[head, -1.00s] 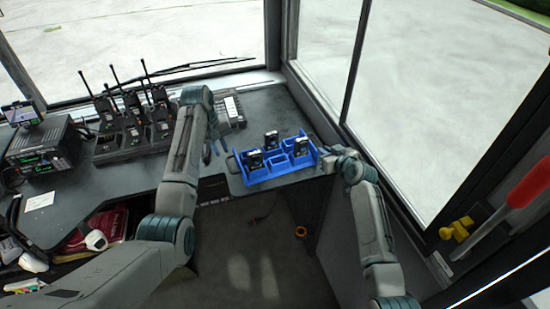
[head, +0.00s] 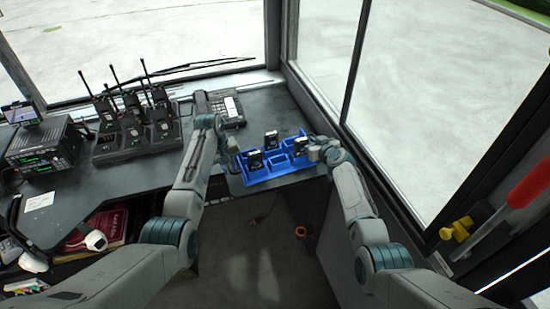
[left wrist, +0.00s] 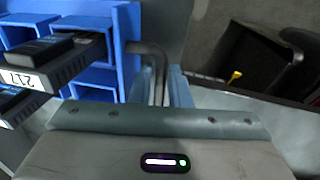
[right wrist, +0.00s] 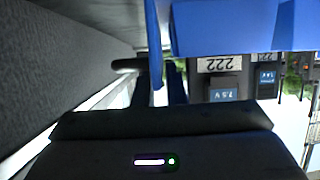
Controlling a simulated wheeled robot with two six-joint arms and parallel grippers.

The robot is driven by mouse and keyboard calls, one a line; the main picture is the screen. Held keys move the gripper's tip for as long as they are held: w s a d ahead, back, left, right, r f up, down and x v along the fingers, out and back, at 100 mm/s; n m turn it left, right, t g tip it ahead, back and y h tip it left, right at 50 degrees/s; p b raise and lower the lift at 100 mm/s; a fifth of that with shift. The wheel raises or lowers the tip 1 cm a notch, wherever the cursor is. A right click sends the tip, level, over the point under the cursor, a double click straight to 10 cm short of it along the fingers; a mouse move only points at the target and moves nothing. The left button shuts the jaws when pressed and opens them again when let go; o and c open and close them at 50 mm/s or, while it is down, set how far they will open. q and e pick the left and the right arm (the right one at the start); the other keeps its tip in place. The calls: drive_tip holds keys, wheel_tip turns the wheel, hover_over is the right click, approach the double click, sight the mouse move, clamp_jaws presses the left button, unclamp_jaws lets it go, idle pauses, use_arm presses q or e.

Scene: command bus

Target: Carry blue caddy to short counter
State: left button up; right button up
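The blue caddy (head: 278,178) rests level on the dark counter near its right corner, with several black radio-like units standing in it. It also shows in the left wrist view (left wrist: 130,25) and the right wrist view (right wrist: 245,28). My left gripper (head: 231,152) is at the caddy's left end, its fingers about the dark handle (left wrist: 157,62) with a gap showing. My right gripper (head: 324,152) is at the right end, by the other dark handle (right wrist: 126,65); its fingers look apart, partly hidden by the caddy wall. A firm grip is not visible on either handle.
A radio set (head: 42,150) is farther left. The window frame (head: 318,115) is close on the right. Open floor (head: 250,265) lies in front.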

use_arm(q)
drive_tip(key=shift+d+f, duration=0.1)
drive_tip(key=shift+f, duration=0.45)
use_arm(e)
drive_tip(key=shift+w+a+f, duration=0.2)
drive_tip(key=shift+w, duration=0.2)
use_arm(q)
clamp_jaws()
use_arm(e)
clamp_jaws()
use_arm(q)
drive_tip(key=shift+w+r, duration=0.1)
drive_tip(key=shift+r, duration=0.1)
use_arm(e)
drive_tip(key=shift+r, duration=0.15)
